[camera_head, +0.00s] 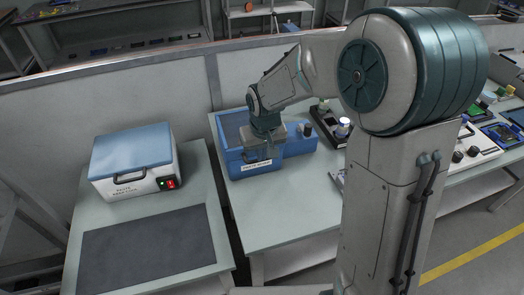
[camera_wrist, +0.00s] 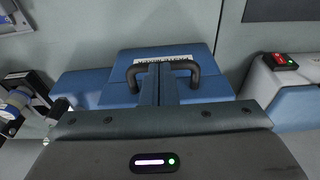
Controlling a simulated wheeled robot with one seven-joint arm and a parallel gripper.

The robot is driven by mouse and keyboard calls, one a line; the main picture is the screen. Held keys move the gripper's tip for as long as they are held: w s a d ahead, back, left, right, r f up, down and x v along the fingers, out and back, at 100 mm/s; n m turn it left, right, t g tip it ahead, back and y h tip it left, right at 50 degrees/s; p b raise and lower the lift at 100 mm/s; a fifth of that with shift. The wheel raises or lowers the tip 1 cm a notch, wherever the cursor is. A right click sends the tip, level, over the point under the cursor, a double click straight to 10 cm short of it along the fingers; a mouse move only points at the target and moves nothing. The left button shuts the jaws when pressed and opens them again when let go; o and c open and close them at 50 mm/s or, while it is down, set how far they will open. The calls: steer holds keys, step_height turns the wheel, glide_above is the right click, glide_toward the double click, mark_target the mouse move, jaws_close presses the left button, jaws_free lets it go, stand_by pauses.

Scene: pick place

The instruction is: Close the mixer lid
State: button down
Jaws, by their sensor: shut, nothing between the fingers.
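The blue mixer (camera_head: 232,160) stands on the middle table in the head view, with a white label on its front. In the wrist view its blue lid (camera_wrist: 120,70) has a black handle (camera_wrist: 133,76) and a white label beyond it. My gripper (camera_wrist: 160,68) is shut and empty, its fingers together between the two ends of the handle. In the head view my gripper (camera_head: 262,150) is over the mixer's front part and hides much of it. The lid looks low on the body, but I cannot tell whether it is fully shut or whether the fingers touch it.
A white box with a blue lid (camera_head: 132,147) stands on the left table, behind a dark mat (camera_head: 150,250). A black device with a silver-topped part (camera_head: 343,128) is right of the mixer. The middle table's front (camera_head: 275,220) is clear. A low partition runs behind.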

steer(key=shift+s+d+f, duration=0.15)
steer(key=shift+s+f, duration=0.25)
steer(key=shift+f, duration=0.35)
step_height(320, 180, up, 15)
steer(key=s+p, duration=0.1)
steer(key=p, duration=0.1)
steer(key=shift+s+d, duration=0.25)
steer(key=shift+s, duration=0.1)
steer(key=s+d+m, duration=0.1)
steer(key=s+d, duration=0.5)
steer(key=s, duration=0.2)
steer(key=s+d+f+m+t, duration=0.1)
steer(key=s+d+m, duration=0.1)
steer(key=s+d, duration=0.4)
steer(key=s, duration=0.2)
steer(key=shift+s+d+f+h, duration=0.25)
steer(key=shift+s+d+h, duration=0.05)
steer(key=shift+s+d, duration=0.1)
steer(key=shift+s, duration=0.1)
